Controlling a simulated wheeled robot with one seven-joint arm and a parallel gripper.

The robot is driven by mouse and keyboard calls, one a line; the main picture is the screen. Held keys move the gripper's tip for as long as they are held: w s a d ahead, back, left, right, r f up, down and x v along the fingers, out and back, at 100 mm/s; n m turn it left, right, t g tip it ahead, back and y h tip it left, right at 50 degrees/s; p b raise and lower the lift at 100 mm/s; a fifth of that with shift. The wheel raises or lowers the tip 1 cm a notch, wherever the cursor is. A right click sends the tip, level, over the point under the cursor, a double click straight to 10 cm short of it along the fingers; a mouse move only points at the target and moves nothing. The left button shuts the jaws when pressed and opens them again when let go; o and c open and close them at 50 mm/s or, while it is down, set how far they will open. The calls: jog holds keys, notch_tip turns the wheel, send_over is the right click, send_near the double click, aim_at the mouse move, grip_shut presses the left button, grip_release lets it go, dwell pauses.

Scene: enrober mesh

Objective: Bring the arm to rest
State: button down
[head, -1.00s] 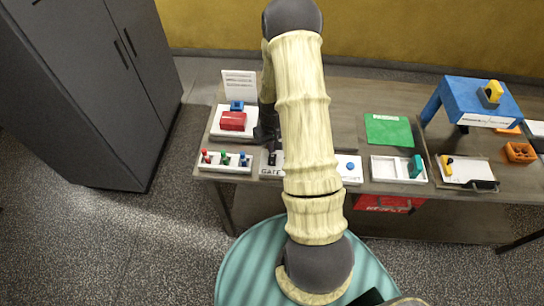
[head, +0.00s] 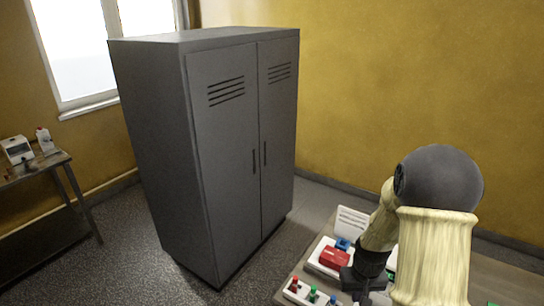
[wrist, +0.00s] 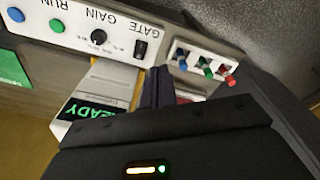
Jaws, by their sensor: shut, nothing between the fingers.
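My arm shows at the lower right of the head view, with its dark elbow joint (head: 440,178) raised and its pale links running down out of frame. My gripper (wrist: 156,90) shows in the wrist view as two dark fingers pressed together with nothing between them. They point toward a white control panel (wrist: 75,22) with a knob, a black switch and blue and green buttons. In the head view the dark wrist part hangs close beside the red block (head: 334,258). The fingertips cannot be made out there.
A tall grey cabinet (head: 220,150) stands left of the bench. In the wrist view, a panel with blue, green and red levers (wrist: 200,60) and a lit display reading READY (wrist: 88,111) lie close to the fingers. A side table (head: 40,168) stands at far left.

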jog(key=s+a+r+t+b, duration=0.1)
jog(key=s+a+r+b, duration=0.2)
jog(key=s+a+r, duration=0.4)
jog(key=s+a, duration=0.1)
jog(key=s, duration=0.2)
jog(key=shift+s+r+t, duration=0.15)
jog(key=shift+r+t, duration=0.15)
jog(key=shift+r, duration=0.05)
